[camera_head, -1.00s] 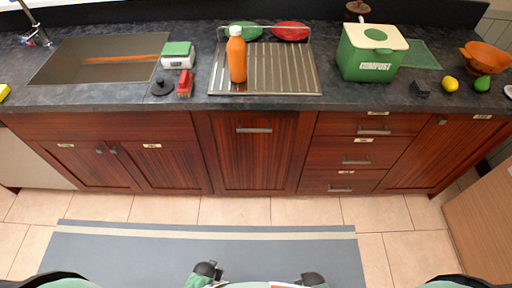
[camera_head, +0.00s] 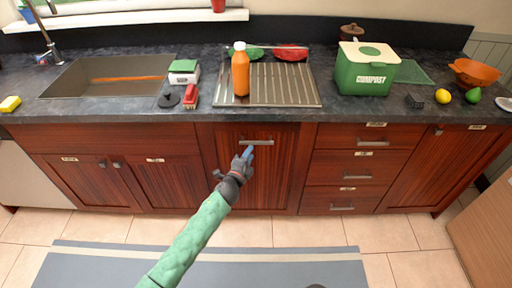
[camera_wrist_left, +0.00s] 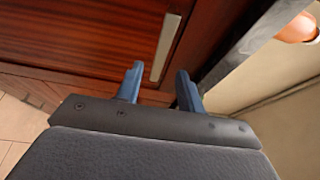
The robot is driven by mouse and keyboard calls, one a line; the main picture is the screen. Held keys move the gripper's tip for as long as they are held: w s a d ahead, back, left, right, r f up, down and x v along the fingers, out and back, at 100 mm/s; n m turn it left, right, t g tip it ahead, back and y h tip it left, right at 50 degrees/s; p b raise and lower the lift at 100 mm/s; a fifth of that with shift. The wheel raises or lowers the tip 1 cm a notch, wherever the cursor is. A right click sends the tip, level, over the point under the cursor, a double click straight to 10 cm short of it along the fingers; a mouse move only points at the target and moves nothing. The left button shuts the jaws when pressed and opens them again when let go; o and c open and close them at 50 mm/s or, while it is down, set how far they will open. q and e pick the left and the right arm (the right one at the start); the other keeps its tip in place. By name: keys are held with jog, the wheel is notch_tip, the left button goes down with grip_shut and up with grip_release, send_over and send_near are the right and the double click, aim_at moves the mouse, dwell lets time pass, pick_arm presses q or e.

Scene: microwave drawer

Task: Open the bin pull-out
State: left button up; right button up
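The bin pull-out has a tall dark red wood front (camera_head: 262,185) in the middle of the cabinet row, and it is closed. Its horizontal metal bar handle (camera_head: 257,142) sits near the top. My left gripper (camera_head: 247,153) is raised in front of this panel, just below and left of the handle's middle. In the left wrist view its two blue fingers (camera_wrist_left: 159,78) are apart with nothing held. The handle (camera_wrist_left: 166,48) shows beyond them, its lower end in line with the gap. I cannot tell if they touch it. My right gripper is not in view.
A three-drawer stack (camera_head: 358,168) is to the right and a double-door sink cabinet (camera_head: 130,180) to the left. The countertop above holds an orange bottle (camera_head: 240,72) and a green compost box (camera_head: 367,70). The floor in front is clear, with a grey mat (camera_head: 200,266).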

aim_at(256, 143)
pick_arm(q)
jog(key=shift+p+x, duration=0.8)
jog(key=shift+x, duration=3.1)
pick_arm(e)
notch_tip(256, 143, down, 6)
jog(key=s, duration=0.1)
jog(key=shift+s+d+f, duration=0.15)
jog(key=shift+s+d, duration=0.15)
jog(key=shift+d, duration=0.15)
pick_arm(q)
grip_shut()
